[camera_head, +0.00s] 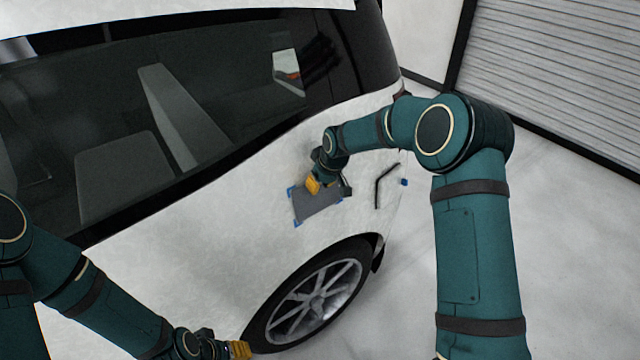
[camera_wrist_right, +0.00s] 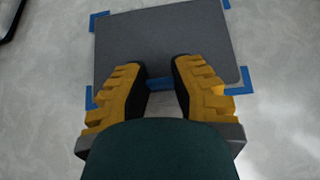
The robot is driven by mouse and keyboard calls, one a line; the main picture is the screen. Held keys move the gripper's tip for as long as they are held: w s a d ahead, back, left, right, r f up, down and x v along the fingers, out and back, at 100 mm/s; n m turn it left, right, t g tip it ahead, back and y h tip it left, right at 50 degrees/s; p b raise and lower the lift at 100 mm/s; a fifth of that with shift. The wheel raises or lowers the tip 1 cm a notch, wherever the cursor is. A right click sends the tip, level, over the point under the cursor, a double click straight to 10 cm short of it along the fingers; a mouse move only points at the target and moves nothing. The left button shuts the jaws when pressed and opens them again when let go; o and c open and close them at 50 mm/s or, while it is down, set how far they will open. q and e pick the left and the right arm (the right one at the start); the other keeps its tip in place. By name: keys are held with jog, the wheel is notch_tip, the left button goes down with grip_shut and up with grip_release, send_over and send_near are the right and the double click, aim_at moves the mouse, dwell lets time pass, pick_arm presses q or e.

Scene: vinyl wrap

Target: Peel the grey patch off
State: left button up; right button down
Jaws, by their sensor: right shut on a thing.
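The grey patch (camera_head: 318,207) lies on the white car's side panel, above the rear wheel. In the right wrist view the patch (camera_wrist_right: 165,35) looks flat, with a blue tab (camera_wrist_right: 160,84) at its near edge. My right gripper (camera_head: 313,186) is at the patch's upper edge in the head view.
Blue corner marks (camera_wrist_right: 245,80) sit around the patch. A dark angled line (camera_head: 382,184) is on the panel to its right. The rear wheel (camera_head: 312,302) is below and the dark windows (camera_head: 120,130) are above. Open floor (camera_head: 570,210) lies to the right.

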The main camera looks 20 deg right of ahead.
jog(key=shift+s+d+r, duration=0.15)
jog(key=shift+s+d, duration=0.15)
jog(key=shift+s, duration=0.35)
jog(key=s+d+r+b, duration=0.1)
jog(key=s+d, duration=0.1)
jog(key=s, duration=0.4)
jog(key=shift+d+r, duration=0.2)
jog(key=shift+r, duration=0.05)
dwell(1.0)
dwell(0.4)
